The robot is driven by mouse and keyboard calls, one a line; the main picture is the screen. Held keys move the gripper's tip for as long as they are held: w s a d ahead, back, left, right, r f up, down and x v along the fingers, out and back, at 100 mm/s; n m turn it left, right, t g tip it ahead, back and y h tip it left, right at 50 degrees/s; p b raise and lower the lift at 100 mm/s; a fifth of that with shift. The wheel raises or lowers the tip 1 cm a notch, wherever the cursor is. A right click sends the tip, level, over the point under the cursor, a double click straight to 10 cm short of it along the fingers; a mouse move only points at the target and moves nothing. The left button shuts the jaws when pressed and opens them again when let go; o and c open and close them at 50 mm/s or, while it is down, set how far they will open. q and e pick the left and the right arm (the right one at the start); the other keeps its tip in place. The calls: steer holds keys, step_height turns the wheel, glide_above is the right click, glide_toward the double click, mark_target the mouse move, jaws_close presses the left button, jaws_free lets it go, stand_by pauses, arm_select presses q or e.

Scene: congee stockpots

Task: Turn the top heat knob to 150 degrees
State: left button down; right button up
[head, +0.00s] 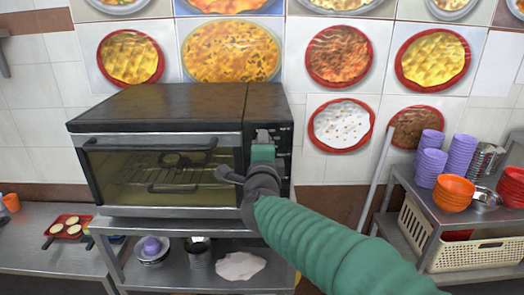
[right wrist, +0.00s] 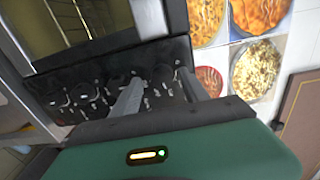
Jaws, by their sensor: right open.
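The toaster oven (head: 160,108) stands on a metal rack, with its dark control panel on the right side of its front. In the right wrist view, several black knobs line the panel (right wrist: 90,78), which appears turned sideways. The top heat knob (right wrist: 162,74) is the rightmost one there. My right gripper (head: 264,138) is in front of the upper panel; in the right wrist view its grey fingers (right wrist: 160,86) are open, one on each side of the top knob. I cannot tell whether they touch it. The gripper and arm hide much of the panel in the head view. My left gripper is not in view.
The oven's glass door (head: 160,175) is closed, with a handle across its front. A rack with purple cups (head: 430,160) and orange bowls (head: 454,192) stands at the right. A red tray (head: 70,227) lies on the left counter.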

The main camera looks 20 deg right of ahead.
steer(key=f+v, duration=0.1)
steer(key=v, duration=1.5)
steer(key=shift+s+r+b, duration=0.3)
steer(key=shift+s+r, duration=0.05)
steer(key=shift+r, duration=0.05)
steer(key=shift+a, duration=0.1)
step_height(320, 180, down, 23)
steer(key=a+n+g+y, duration=0.2)
steer(key=n+g+y, duration=0.35)
steer(key=n, duration=0.95)
steer(key=s+d+f+n+g, duration=0.3)
steer(key=s+d+f+g, duration=0.1)
steer(key=s+f, duration=0.3)
steer(key=s+d+f+n+g, duration=0.3)
steer(key=s+f+g, duration=0.1)
steer(key=s+f, duration=0.4)
step_height(320, 180, down, 2)
steer(key=shift+s+d+f+n, duration=0.1)
steer(key=shift+s+d+n, duration=0.05)
steer(key=shift+d+n, duration=0.2)
